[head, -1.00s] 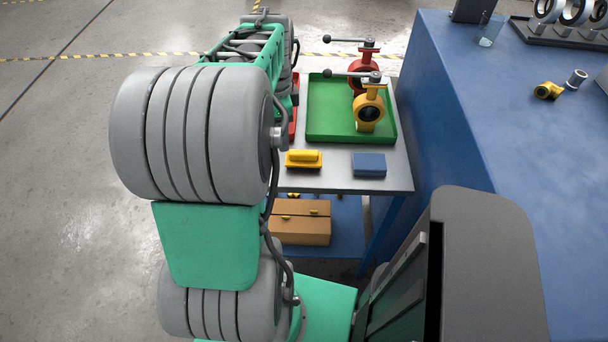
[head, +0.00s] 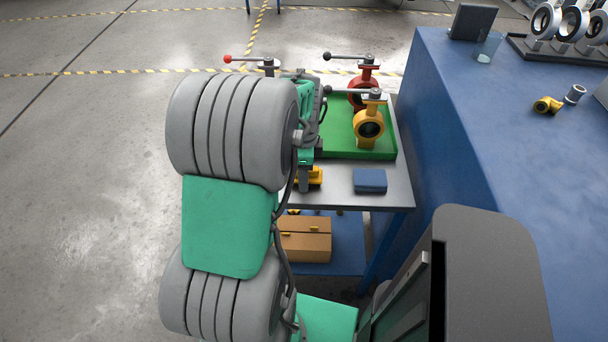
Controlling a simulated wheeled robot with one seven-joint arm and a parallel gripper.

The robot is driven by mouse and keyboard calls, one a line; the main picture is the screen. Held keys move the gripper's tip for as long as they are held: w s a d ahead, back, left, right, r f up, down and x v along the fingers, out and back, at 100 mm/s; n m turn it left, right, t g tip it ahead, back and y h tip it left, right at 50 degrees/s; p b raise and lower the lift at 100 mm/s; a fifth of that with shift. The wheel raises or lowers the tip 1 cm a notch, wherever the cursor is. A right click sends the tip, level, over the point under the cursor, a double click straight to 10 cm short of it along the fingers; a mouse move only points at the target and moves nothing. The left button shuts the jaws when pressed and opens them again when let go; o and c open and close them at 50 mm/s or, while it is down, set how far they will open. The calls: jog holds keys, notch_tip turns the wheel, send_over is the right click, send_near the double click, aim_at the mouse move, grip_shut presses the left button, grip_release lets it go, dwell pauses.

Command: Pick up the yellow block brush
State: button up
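The yellow block brush (head: 316,176) lies near the front of the grey cart top, left of a blue block (head: 370,181). Only its right part shows; my arm covers the rest. My gripper (head: 304,184) points down at the brush's left part, small and partly hidden behind my own arm. I cannot tell whether its fingers touch the brush or how far apart they are.
A green tray (head: 388,154) behind the brush holds a yellow valve (head: 369,128) and a red valve (head: 362,92). A red-tipped lever (head: 240,59) stands farther left. A cardboard box (head: 305,246) sits on the lower shelf. A blue bench (head: 450,130) stands close on the right.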

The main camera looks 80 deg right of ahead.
grip_shut()
notch_tip(320, 180, up, 10)
jog(key=shift+r, duration=0.1)
dwell(0.7)
